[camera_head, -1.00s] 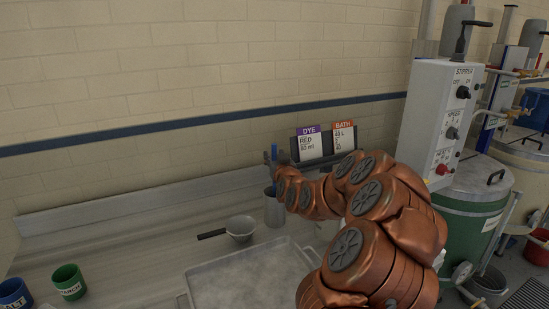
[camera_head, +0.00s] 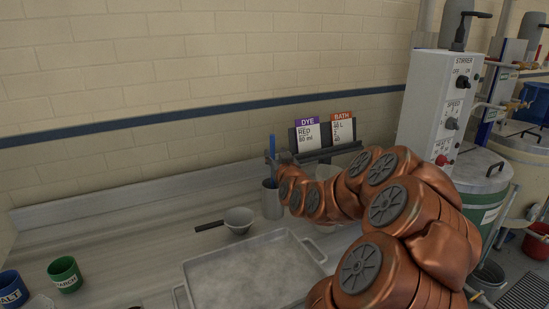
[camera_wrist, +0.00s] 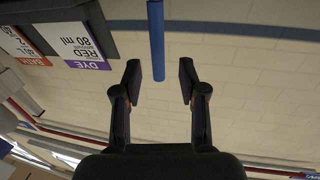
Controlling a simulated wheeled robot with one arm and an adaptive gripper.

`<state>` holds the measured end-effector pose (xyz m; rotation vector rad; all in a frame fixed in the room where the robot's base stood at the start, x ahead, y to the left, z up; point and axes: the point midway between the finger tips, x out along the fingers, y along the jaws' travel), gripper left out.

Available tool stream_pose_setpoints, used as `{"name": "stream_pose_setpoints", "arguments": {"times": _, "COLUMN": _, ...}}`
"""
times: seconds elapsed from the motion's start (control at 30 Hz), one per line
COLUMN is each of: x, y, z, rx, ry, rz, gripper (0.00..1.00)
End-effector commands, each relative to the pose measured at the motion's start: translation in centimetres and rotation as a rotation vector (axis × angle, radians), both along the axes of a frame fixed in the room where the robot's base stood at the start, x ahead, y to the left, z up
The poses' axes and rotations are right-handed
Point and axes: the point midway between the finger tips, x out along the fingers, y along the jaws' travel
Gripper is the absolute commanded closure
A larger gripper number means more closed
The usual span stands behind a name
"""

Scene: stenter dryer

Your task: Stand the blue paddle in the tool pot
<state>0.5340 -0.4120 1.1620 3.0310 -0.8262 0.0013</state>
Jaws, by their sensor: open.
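The blue paddle (camera_head: 272,146) shows as a blue upright shaft above the metal tool pot (camera_head: 272,203). It lines up with the pot's mouth and appears to stand in it, though its lower end is hidden. In the wrist view the blue shaft (camera_wrist: 156,38) ends between my fingertips, with gaps at both sides. My gripper (camera_wrist: 160,78) is open, with nothing clamped. In the head view my gripper (camera_head: 277,159) is small and dark, just above the pot and beside the shaft.
A dark-handled bowl (camera_head: 238,219) and a large metal tray (camera_head: 185,270) are on the bench in front. Green (camera_head: 65,275) and blue (camera_head: 10,290) cups stand at left. Behind are the dye and bath cards (camera_head: 323,133). The stirrer control box (camera_head: 440,110) is at right.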

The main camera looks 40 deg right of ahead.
Motion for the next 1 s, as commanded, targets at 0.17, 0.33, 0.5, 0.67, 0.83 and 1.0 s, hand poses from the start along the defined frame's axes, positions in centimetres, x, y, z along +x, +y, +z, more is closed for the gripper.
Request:
{"name": "stream_pose_setpoints", "arguments": {"times": 0.17, "x": -1.4, "y": 0.7, "z": -0.1, "rx": 0.0, "ry": -0.001, "rz": -0.002, "gripper": 0.58}}
{"name": "stream_pose_setpoints", "arguments": {"times": 0.33, "x": -2.1, "y": 1.2, "z": 0.0, "rx": 0.0, "ry": 0.0, "rz": -0.001, "gripper": 0.58}}
{"name": "stream_pose_setpoints", "arguments": {"times": 0.5, "x": -2.2, "y": 1.3, "z": 0.0, "rx": 0.0, "ry": 0.0, "rz": 0.0, "gripper": 0.58}}
{"name": "stream_pose_setpoints", "arguments": {"times": 0.67, "x": -1.9, "y": 1.9, "z": -0.2, "rx": 0.006, "ry": 0.013, "rz": 0.012, "gripper": 0.58}}
{"name": "stream_pose_setpoints", "arguments": {"times": 0.83, "x": -0.1, "y": 6.8, "z": -2.2, "rx": 0.056, "ry": 0.134, "rz": 0.112, "gripper": 0.58}}
{"name": "stream_pose_setpoints", "arguments": {"times": 1.0, "x": 0.5, "y": 15.2, "z": -5.9, "rx": 0.142, "ry": 0.36, "rz": 0.258, "gripper": 0.58}}
